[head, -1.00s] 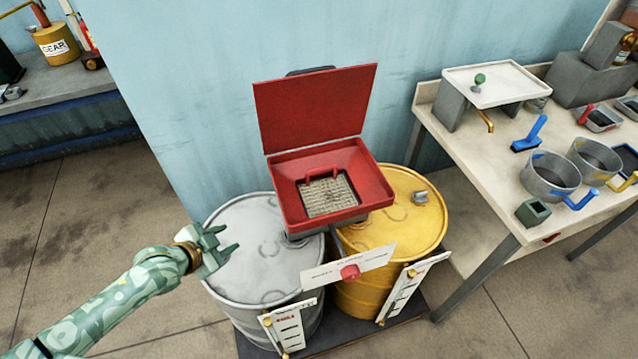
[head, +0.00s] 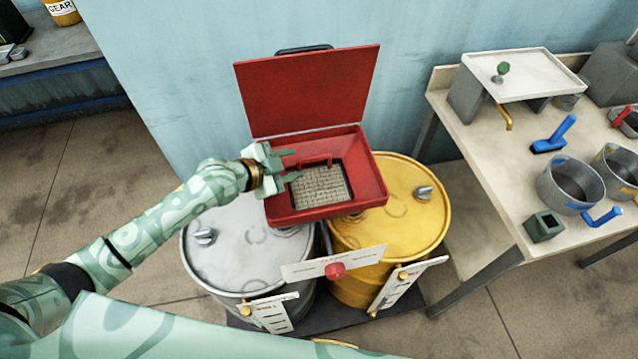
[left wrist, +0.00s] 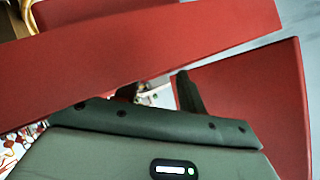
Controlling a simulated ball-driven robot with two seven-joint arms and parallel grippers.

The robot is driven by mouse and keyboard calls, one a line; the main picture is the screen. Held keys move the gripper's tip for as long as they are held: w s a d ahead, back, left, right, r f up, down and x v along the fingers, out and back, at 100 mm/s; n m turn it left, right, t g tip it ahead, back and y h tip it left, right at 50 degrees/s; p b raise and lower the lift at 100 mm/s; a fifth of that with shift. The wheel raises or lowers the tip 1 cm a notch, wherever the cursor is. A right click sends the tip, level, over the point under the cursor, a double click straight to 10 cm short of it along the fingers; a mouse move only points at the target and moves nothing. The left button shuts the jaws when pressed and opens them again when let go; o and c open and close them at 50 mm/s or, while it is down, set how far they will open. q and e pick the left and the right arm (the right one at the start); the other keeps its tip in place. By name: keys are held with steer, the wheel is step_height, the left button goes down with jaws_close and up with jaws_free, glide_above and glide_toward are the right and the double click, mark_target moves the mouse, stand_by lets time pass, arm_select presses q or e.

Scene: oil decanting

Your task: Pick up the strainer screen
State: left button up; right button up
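The strainer screen (head: 322,187) is a pale woven mesh square with a red handle on its far side. It lies in the red open-lidded funnel box (head: 365,180) on top of the two drums. My left gripper (head: 297,165) is at the left side of the box, at about the height of its rim, with its fingers pointing right toward the handle. Its two fingers are apart with nothing between them. In the left wrist view, red panels of the box (left wrist: 150,50) fill much of the picture and hide the fingers in part. My right gripper is not in view.
The raised red lid (head: 310,90) stands behind the box. A silver drum (head: 215,262) and a yellow drum (head: 415,235) are below it. A workbench (head: 480,150) at the right carries a white tray (head: 525,75), a blue brush (head: 555,137) and pots.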

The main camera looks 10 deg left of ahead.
mark_target(307, 159)
arm_select(q)
steer(key=b+x, duration=0.1)
steer(key=x, duration=0.4)
steer(key=shift+w+d, duration=0.1)
steer(key=shift+w, duration=0.15)
steer(key=shift+s, duration=0.1)
steer(key=shift+c, duration=0.3)
jaws_close()
